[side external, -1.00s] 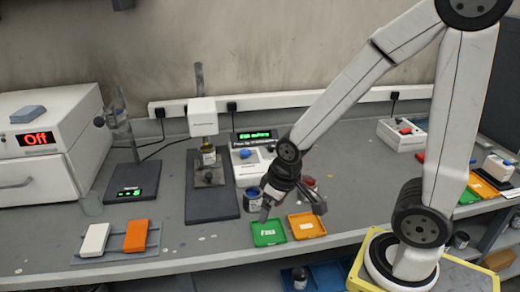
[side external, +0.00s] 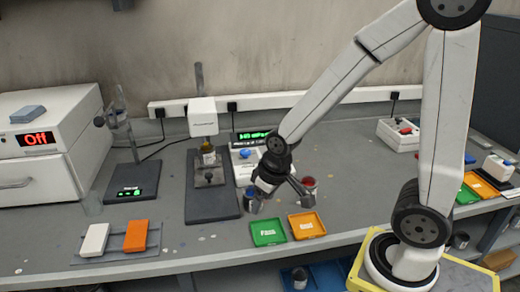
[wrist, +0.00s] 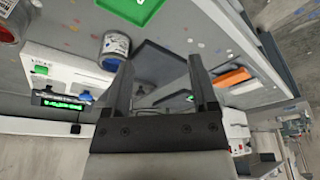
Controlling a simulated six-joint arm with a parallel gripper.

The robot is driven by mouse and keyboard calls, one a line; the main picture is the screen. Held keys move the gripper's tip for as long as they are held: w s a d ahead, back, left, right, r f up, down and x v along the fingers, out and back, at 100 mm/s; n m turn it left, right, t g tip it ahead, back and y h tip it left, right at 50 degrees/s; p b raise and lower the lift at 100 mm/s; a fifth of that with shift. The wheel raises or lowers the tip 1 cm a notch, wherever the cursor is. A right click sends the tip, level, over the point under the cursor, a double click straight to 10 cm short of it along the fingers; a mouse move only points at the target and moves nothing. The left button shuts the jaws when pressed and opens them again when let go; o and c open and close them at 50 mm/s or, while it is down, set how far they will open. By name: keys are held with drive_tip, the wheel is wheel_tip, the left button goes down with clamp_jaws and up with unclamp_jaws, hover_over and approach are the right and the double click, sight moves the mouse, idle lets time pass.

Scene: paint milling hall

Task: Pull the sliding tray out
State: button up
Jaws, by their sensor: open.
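A white box-shaped unit (side external: 52,135) with a red "Off" display stands at the far left. Its lower front is a drawer-like panel (side external: 30,188) with a bar handle, and it looks shut. I cannot tell for sure that this is the sliding tray. My gripper (side external: 278,193) is open and empty, above the middle of the bench and far to the right of that panel. Its left finger is near a blue can and its right finger near a red can. The wrist view shows both fingers (wrist: 160,65) apart with nothing between them.
A blue can (side external: 250,206) and a red can (side external: 308,191) stand near my gripper. Green (side external: 268,241) and orange (side external: 318,234) trays lie at the bench's front. A grey holder (side external: 118,259) carries white and orange blocks.

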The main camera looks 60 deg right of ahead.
drive_tip(key=w+d, duration=0.4)
drive_tip(key=w, duration=0.8)
drive_tip(key=t, duration=0.2)
approach(209, 174)
drive_tip(key=shift+w+a+f, duration=0.1)
drive_tip(key=shift+w+f, duration=0.2)
drive_tip(key=shift+f, duration=0.1)
drive_tip(key=shift+f, duration=0.1)
drive_tip(key=shift+x, duration=3.8)
drive_tip(key=shift+s, duration=0.1)
clamp_jaws()
